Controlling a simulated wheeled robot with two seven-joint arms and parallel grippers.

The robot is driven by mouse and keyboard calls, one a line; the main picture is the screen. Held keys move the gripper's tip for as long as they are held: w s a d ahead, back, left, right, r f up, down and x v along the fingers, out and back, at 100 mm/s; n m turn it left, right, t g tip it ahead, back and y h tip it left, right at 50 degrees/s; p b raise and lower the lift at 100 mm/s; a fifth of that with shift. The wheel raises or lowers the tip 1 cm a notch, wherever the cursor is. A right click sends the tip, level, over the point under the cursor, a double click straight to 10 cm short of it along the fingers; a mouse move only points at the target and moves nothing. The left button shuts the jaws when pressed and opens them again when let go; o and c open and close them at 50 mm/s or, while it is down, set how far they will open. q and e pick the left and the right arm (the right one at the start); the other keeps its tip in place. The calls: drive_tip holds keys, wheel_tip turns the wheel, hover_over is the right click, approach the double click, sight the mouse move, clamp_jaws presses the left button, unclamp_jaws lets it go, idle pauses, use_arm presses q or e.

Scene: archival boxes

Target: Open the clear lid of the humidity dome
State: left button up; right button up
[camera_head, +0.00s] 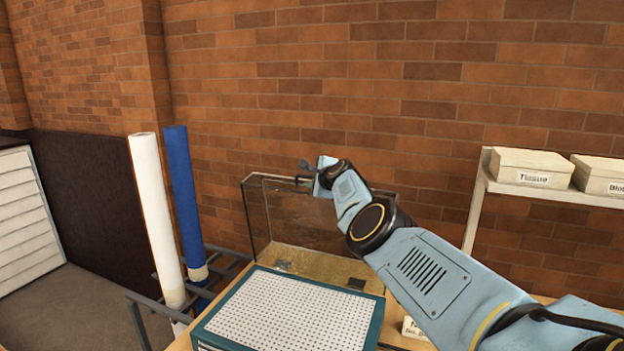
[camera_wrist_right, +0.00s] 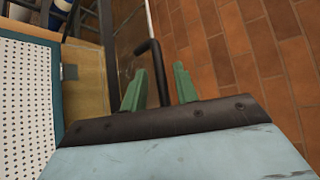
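The humidity dome (camera_head: 257,217) is a clear glass-like box with dark edges and a tan floor, standing against the brick wall behind the perforated board. My right gripper (camera_head: 308,171) is at its top edge. I cannot tell the lid's angle from its clear panels. In the right wrist view, a black bent handle (camera_wrist_right: 152,46) runs between the two green fingers of my right gripper (camera_wrist_right: 158,80). The fingers are apart, with gaps visible beside the handle. My right forearm hides the dome's right part. My left gripper is out of view.
A teal-framed white perforated board (camera_head: 290,312) lies in front of the dome. White (camera_head: 157,220) and blue (camera_head: 186,200) rolls stand in a grey rack to the left. A shelf with labelled boxes (camera_head: 530,167) stands at the right. The brick wall is close behind.

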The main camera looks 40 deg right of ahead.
drive_tip(key=shift+a+f, duration=0.1)
drive_tip(key=shift+s+r+p, duration=0.3)
drive_tip(key=shift+s+p, duration=0.15)
drive_tip(key=shift+p, duration=0.45)
drive_tip(key=shift+p+v, duration=0.9)
drive_tip(key=shift+v, duration=0.05)
drive_tip(key=shift+s+a, duration=0.1)
drive_tip(key=shift+s, duration=0.15)
drive_tip(key=shift+v, duration=0.8)
drive_tip(key=b+v, duration=0.1)
drive_tip(key=v, duration=0.7)
drive_tip(key=shift+a, duration=0.15)
drive_tip(key=shift+s+r, duration=0.1)
drive_tip(key=shift+s, duration=0.05)
